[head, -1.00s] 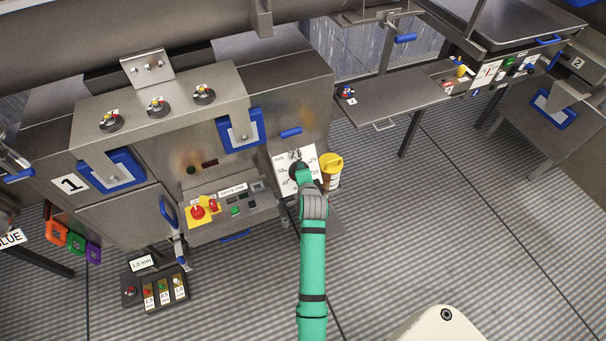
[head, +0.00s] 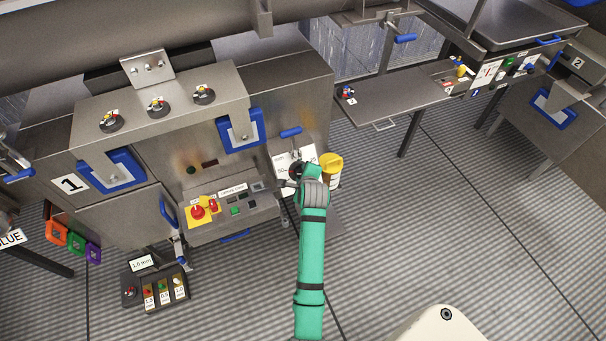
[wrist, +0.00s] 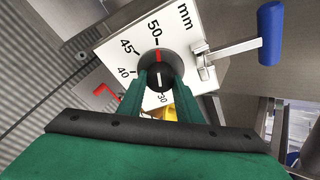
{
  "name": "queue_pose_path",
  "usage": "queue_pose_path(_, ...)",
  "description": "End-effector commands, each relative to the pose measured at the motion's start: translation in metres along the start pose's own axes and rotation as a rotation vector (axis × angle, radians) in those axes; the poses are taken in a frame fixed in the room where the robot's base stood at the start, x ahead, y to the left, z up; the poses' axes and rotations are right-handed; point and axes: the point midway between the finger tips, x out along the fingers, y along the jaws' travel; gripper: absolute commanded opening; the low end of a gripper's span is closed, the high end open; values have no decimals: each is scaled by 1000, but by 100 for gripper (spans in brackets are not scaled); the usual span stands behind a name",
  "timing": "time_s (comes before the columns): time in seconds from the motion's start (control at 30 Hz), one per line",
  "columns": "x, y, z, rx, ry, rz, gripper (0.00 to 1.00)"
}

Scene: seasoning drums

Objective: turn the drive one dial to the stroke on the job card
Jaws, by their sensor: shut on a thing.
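The drive one dial is a dark round knob (wrist: 158,64) on a white plate (wrist: 188,22) marked in mm, with 50, 45, 40 and 30 readable. Its red line points up toward the 50, and a white line shows lower on the knob. My gripper (wrist: 159,86) is shut on the knob, with one green finger on each side. In the head view the white plate (head: 280,160) is on the right of drum 1's front, and my gripper (head: 301,171) covers much of it. I cannot make out a job card.
A blue-handled latch (wrist: 270,35) sits right beside the plate. A yellow-lidded tub (head: 331,168) stands close to the right of my gripper. A control panel (head: 234,209) with a red stop button lies to the left.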

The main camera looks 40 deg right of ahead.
Motion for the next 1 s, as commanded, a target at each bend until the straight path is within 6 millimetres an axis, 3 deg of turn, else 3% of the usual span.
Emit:
queue_pose_path(0.43, 0, 2, -1, 12, 2, 6, 9)
queue_pose_path(0.47, 0, 2, -1, 12, 2, 6, 34)
queue_pose_path(0.53, 0, 2, -1, 12, 2, 5, 50)
queue_pose_path(0.87, -1, 0, 0, 10, 0, 3, 50)
queue_pose_path(1.0, -12, 0, 0, 9, -1, 2, 50)
